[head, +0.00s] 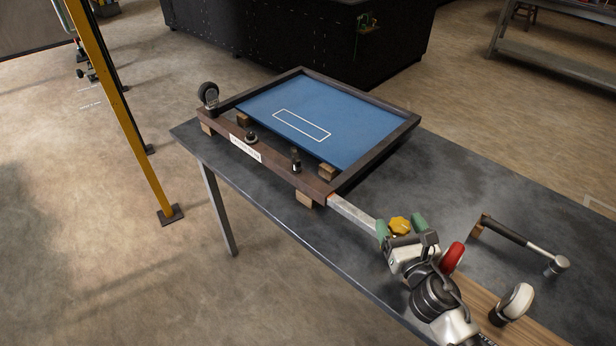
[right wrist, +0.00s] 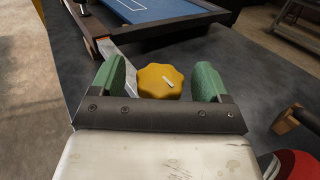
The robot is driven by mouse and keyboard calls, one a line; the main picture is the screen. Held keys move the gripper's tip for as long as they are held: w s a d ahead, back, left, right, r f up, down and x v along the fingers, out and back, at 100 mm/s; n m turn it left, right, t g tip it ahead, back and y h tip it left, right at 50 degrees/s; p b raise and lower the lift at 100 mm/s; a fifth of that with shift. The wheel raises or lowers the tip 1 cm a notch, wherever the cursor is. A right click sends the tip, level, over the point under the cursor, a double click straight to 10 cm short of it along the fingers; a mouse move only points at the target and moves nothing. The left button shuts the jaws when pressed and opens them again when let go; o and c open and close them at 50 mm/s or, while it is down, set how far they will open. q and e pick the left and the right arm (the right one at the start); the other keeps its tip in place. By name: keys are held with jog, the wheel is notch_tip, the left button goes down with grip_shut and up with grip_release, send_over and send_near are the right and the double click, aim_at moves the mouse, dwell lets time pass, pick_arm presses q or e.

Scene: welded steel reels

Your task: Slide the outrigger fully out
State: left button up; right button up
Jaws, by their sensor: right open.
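The outrigger (head: 352,213) is a bare metal bar sticking out of the near right end of the frame's brown rail (head: 277,169); it also shows in the right wrist view (right wrist: 120,58). A yellow lobed knob (head: 399,225) is at its outer end. My right gripper (head: 401,228) is open, with its green fingers on either side of the knob. In the right wrist view the knob (right wrist: 160,82) sits between the fingers with visible gaps on both sides. The gripper hides the bar's outermost end. My left gripper is not in view.
The frame with a blue panel (head: 350,110) rests on wooden blocks on a dark table (head: 440,185). A hammer-like tool (head: 525,244), a red-wheeled caster (head: 452,257) and a white-wheeled caster (head: 518,301) are at right. A yellow post (head: 125,110) stands left of the table.

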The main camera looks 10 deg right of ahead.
jog(key=s+b, duration=0.1)
jog(key=s, duration=0.5)
jog(key=shift+s, duration=0.35)
jog(key=shift+s+d, duration=0.1)
jog(key=shift+d, duration=0.05)
dwell(0.4)
